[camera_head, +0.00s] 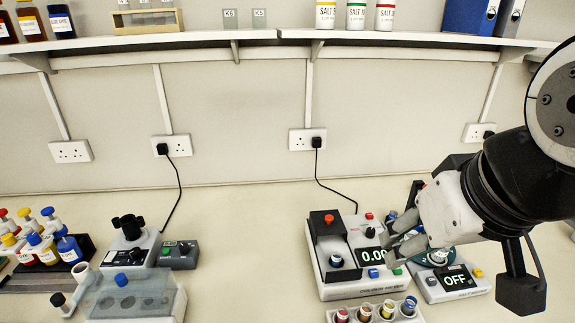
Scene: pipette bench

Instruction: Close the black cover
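The black cover (324,226) with a red knob on top sits at the rear left of a white instrument (319,284) whose display reads 0.00. My gripper (387,251) comes in from the right, over the right part of this instrument, right of the cover. Its two grey fingers appear spread, with nothing visible between them. It is apart from the cover and hides part of the instrument's right side.
A device reading OFF (458,281) stands to the right, partly under my arm. A rack of small vials (335,316) is in front. A microscope-like unit (129,240) and bottles with coloured tops (46,250) stand left. A shelf (255,45) runs above. Bench between is clear.

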